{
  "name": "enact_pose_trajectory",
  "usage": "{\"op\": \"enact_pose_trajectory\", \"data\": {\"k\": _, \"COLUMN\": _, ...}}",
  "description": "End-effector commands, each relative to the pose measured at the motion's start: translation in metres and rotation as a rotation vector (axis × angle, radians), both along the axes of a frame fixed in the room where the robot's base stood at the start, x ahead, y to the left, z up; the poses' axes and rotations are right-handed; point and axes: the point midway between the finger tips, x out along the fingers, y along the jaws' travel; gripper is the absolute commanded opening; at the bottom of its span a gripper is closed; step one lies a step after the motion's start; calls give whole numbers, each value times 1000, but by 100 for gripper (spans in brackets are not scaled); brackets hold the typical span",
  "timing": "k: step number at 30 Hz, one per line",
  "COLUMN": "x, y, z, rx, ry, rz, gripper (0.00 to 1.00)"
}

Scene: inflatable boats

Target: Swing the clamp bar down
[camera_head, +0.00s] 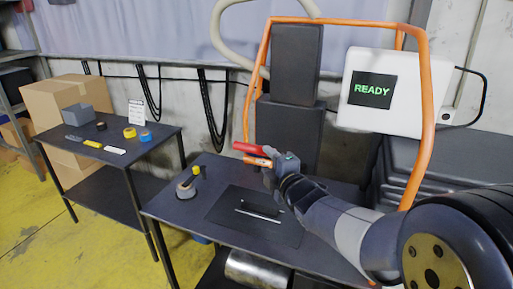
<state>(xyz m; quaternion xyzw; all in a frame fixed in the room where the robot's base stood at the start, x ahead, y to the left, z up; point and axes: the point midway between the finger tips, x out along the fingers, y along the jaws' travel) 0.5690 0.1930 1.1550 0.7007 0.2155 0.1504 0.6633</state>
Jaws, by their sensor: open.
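A raised orange tubular bar (345,22) arches over the back of the dark table, around upright dark blocks; I take it to be the clamp bar. Its left side runs down behind my gripper. My gripper (254,155) is at the end of my arm, above the table and in front of the blocks. A red piece (247,148) and an orange piece (258,161) show at its tip. I cannot tell whether these are its fingers or whether it touches the bar. My gripper is open.
A white box with a READY screen (372,90) stands at right. The dark table (165,207) holds a flat dark mat (222,205) with a thin light strip, and a tape roll (187,189). A side table (62,140) holds small tools and tape. Yellow floor lies at left.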

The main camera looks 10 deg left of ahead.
Motion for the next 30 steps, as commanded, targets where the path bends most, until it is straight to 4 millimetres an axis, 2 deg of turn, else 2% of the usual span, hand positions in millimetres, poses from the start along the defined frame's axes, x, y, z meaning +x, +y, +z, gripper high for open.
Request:
{"op": "enact_pose_trajectory", "data": {"k": 9, "x": 45, "y": 26, "z": -3, "rx": 0, "ry": 4, "rz": -1, "gripper": 45}}
{"op": "enact_pose_trajectory", "data": {"k": 15, "x": 65, "y": 37, "z": -5, "rx": 1, "ry": 3, "rz": -2, "gripper": 45}}
{"op": "enact_pose_trajectory", "data": {"k": 21, "x": 73, "y": 42, "z": -6, "rx": 1, "ry": 2, "rz": -3, "gripper": 45}}
{"op": "enact_pose_trajectory", "data": {"k": 30, "x": 73, "y": 42, "z": -7, "rx": 1, "ry": 2, "rz": -3, "gripper": 43}}
